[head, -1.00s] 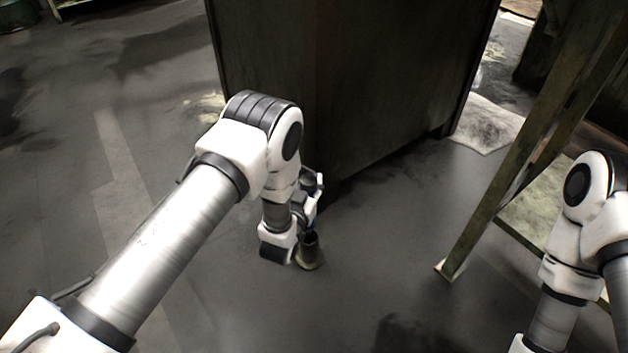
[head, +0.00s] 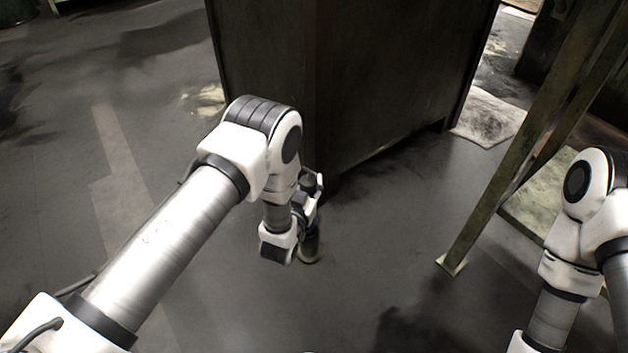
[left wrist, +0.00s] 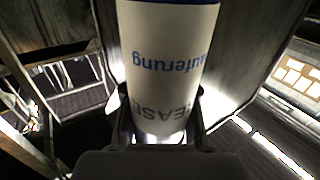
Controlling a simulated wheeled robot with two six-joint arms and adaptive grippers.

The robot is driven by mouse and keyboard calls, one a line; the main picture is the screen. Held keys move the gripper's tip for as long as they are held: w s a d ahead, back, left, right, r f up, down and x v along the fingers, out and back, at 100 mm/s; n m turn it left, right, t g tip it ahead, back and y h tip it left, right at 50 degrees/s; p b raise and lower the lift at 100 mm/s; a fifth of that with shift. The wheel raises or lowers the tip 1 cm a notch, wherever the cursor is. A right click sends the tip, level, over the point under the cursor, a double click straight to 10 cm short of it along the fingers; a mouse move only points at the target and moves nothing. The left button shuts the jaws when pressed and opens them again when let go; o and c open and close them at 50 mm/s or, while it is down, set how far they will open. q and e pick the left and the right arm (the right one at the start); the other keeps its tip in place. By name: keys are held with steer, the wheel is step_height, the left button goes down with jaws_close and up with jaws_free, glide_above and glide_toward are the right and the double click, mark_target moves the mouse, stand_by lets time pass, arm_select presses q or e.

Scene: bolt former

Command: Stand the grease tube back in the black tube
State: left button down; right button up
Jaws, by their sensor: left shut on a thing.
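My left gripper (head: 314,192) points away from me, low over the floor, partly hidden behind my own wrist. In the left wrist view its fingers (left wrist: 163,126) are shut on the grease tube (left wrist: 165,55), a white cylinder with blue and grey lettering and a blue band. In the head view the grease tube is mostly hidden by the gripper and wrist. The black tube (head: 313,243) stands upright on the floor on a pale round base, just below the gripper. Whether the grease tube's lower end is inside it cannot be told. My right gripper is out of view.
A large dark cabinet (head: 390,75) stands just behind the left gripper. A greenish angled metal leg (head: 500,190) stands on the floor to the right, near my right arm. The floor (head: 350,300) in front of the black tube is clear.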

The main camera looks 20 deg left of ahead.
arm_select(q)
steer(key=shift+f, duration=0.4)
stand_by(0.3)
steer(key=shift+f, duration=0.25)
stand_by(0.4)
step_height(320, 180, down, 7)
steer(key=b, duration=0.4)
steer(key=shift+r, duration=0.2)
stand_by(1.3)
steer(key=c, duration=0.8)
jaws_free()
steer(key=shift+f, duration=0.1)
